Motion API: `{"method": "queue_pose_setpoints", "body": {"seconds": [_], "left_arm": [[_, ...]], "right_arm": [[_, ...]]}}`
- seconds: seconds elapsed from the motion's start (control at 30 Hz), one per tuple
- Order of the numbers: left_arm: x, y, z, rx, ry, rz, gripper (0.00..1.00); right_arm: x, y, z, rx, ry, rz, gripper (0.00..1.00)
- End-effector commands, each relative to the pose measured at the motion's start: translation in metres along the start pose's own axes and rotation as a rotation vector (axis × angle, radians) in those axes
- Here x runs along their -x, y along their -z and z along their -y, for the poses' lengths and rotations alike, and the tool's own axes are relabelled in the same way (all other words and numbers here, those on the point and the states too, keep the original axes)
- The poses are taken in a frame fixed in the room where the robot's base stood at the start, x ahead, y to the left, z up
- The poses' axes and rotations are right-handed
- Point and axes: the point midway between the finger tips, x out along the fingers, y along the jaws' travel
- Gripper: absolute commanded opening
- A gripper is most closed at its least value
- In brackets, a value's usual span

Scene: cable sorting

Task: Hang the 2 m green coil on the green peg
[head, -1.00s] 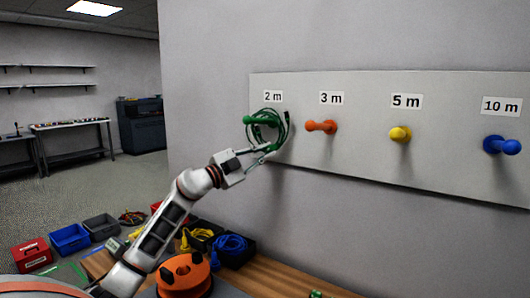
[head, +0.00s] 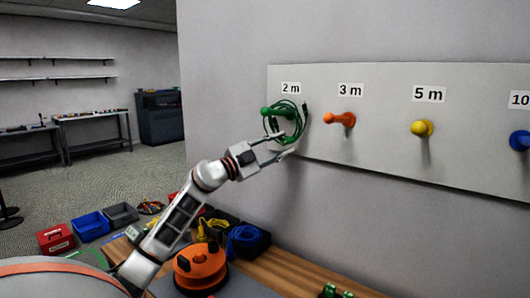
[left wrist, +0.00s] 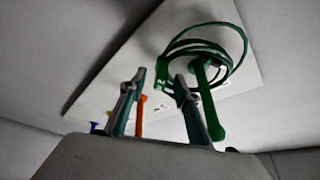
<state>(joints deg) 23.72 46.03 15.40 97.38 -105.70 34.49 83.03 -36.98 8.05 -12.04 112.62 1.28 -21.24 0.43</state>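The green coil (head: 303,118) hangs at the green peg (head: 266,111) under the "2 m" label (head: 291,88). In the left wrist view the coil's loops (left wrist: 243,42) go around the green peg (left wrist: 210,115) near the board. My left gripper (head: 287,144) is just below and in front of the coil. My right gripper is not in view.
The board (head: 375,150) also bears an orange peg (head: 341,119), a yellow peg (head: 422,128) and a blue peg (head: 520,140). Below, an orange reel (head: 201,263) and a dark bin with blue cable (head: 246,240) sit on a wooden bench (head: 290,270).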

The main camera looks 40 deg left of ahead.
Motion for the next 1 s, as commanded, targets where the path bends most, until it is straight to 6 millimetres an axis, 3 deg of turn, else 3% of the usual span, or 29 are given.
{"method": "queue_pose_setpoints", "body": {"seconds": [0.6,0.8,1.0], "left_arm": [[0.093,0.0,0.0,0.0,0.0,0.001,0.32],[0.109,0.0,0.0,0.0,0.001,0.0,0.32],[0.113,0.0,0.001,-0.002,0.001,0.0,0.32]], "right_arm": [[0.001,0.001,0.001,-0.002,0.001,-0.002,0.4],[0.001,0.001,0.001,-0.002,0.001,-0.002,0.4],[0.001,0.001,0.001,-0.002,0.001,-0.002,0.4]]}}
